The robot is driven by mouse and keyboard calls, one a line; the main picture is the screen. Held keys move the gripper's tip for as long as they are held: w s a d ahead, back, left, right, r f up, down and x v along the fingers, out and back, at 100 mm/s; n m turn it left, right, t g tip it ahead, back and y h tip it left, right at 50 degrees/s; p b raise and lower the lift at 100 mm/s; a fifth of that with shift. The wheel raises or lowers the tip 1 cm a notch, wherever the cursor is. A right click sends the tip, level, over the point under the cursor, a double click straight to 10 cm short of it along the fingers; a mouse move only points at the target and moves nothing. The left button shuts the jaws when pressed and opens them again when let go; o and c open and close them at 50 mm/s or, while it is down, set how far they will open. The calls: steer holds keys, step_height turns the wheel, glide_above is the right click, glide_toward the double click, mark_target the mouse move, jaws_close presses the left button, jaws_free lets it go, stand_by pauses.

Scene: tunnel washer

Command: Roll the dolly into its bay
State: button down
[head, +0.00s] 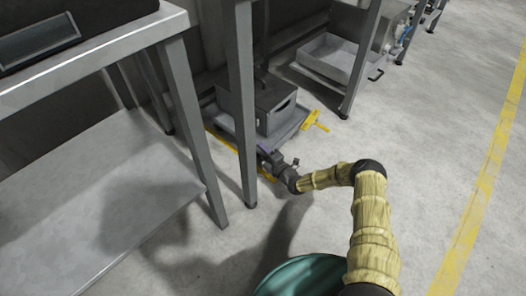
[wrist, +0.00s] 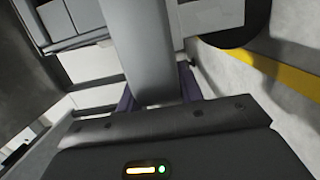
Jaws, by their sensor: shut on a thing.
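The dolly (head: 290,131) is a low grey platform on the floor under the bench frame, with a grey box (head: 272,119) on it. Yellow floor lines (head: 223,141) run along its left and front side, seemingly marking the bay. My gripper (head: 265,153) is low at the dolly's near end. In the wrist view, its purple fingers (wrist: 158,98) are on both sides of a grey upright bar (wrist: 140,45), shut on what looks like the dolly's handle. The fingertips' contact is partly hidden by the bar. The dolly's wheels are not clear in the head view.
Bench legs (head: 244,100) stand close on the left. A grey tray (head: 333,62) is on a low shelf behind. Open floor lies to the right, up to a yellow line (head: 480,190).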

mark_target(273, 147)
steer(key=shift+w+d+b, duration=0.25)
steer(key=shift+w+d, duration=0.35)
steer(key=shift+d, duration=0.35)
steer(key=shift+w+d+b, duration=0.2)
steer(key=shift+w+d, duration=0.4)
steer(key=shift+d, duration=0.35)
steer(key=shift+a, duration=0.15)
steer(key=c, duration=0.8)
jaws_free()
steer(key=shift+c, duration=0.2)
steer(key=shift+s+d, duration=0.1)
steer(key=shift+d, duration=0.15)
